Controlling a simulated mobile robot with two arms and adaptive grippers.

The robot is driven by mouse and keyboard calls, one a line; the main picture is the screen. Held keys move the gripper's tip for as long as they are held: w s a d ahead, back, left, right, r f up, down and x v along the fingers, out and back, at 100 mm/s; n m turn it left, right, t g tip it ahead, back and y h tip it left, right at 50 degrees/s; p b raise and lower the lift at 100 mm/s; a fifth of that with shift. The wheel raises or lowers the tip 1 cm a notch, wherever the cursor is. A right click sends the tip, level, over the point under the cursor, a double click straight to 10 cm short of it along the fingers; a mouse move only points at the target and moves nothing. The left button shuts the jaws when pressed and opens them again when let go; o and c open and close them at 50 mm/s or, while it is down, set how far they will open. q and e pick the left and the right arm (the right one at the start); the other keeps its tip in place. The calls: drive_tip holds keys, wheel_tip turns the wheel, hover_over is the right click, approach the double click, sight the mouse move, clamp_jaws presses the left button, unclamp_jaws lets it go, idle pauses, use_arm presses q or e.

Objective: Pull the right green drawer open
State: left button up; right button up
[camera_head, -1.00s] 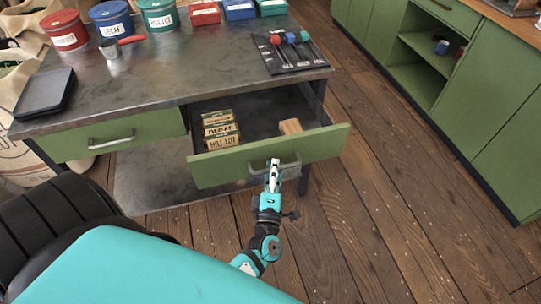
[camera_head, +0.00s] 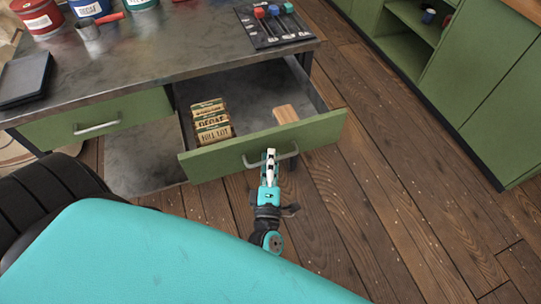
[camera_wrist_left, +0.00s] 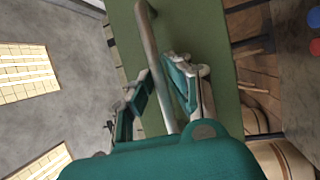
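The right green drawer (camera_head: 222,160) stands pulled well out from under the metal-topped table, its inside open to view. It holds several labelled packets (camera_head: 211,121) and a small wooden block (camera_head: 286,113). My left gripper (camera_head: 270,156) is at the curved metal handle (camera_head: 288,155) on the drawer front. In the left wrist view the handle (camera_wrist_left: 150,45) runs between the two fingers (camera_wrist_left: 160,76), which close on it from both sides. The green drawer front (camera_wrist_left: 215,45) lies behind them. My right gripper is not in view.
The left green drawer (camera_head: 50,130) is shut. On the table (camera_head: 170,50) are tins (camera_head: 38,16), a scoop (camera_head: 90,29), a dark flat device (camera_head: 22,78) and a tool mat (camera_head: 262,38). Green cabinets (camera_head: 480,85) stand at right. Wooden floor (camera_head: 400,190) between is clear.

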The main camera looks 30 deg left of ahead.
use_arm(q)
drive_tip(key=v, duration=0.7)
drive_tip(key=shift+s+d, duration=0.1)
drive_tip(key=shift+s, duration=0.15)
drive_tip(key=shift+f, duration=0.1)
idle(0.4)
